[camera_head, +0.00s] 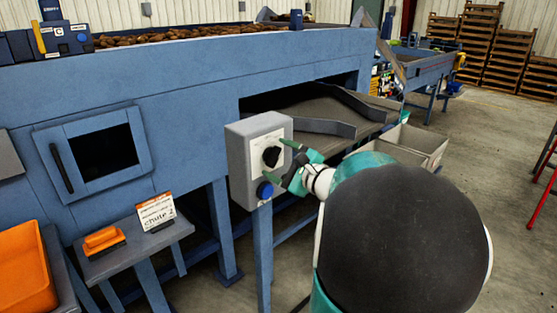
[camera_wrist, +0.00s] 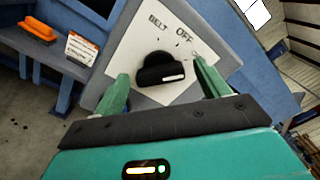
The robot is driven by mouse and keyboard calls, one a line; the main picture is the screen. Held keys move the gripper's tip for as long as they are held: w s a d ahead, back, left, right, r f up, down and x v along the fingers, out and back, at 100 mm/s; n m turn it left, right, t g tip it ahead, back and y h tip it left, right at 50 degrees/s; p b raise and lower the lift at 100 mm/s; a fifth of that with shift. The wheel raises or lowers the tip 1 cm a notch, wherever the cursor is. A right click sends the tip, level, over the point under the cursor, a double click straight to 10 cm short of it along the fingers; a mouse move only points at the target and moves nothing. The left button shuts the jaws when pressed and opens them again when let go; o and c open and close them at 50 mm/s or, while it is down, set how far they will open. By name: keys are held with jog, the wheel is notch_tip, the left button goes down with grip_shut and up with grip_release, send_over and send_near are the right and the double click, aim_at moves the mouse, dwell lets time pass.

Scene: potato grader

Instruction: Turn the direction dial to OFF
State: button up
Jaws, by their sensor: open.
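The direction dial (camera_head: 271,156) is a black knob on the white face of a grey control box (camera_head: 240,163). In the wrist view the dial (camera_wrist: 160,70) has a white mark on its right-hand part. The printed words BELT and OFF show above it; other lettering near the right finger is partly hidden. My gripper (camera_head: 279,161) is open in front of the box. In the wrist view its green fingers stand on either side of the dial, with visible gaps. I cannot tell how far the fingertips are from the panel.
A blue button (camera_head: 265,190) sits below the dial. The box stands on a blue post beside the blue grader (camera_head: 190,75). At left, a small table (camera_head: 150,245) holds an orange item (camera_head: 103,240) and a chute sign (camera_head: 156,211). An orange crate (camera_head: 25,265) is further left.

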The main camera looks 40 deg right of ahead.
jog(key=shift+w, duration=0.1)
jog(key=c, duration=1)
jog(key=shift+n, duration=0.4)
jog(key=n, duration=0.3)
jog(key=shift+n, duration=2)
jog(key=o, duration=1)
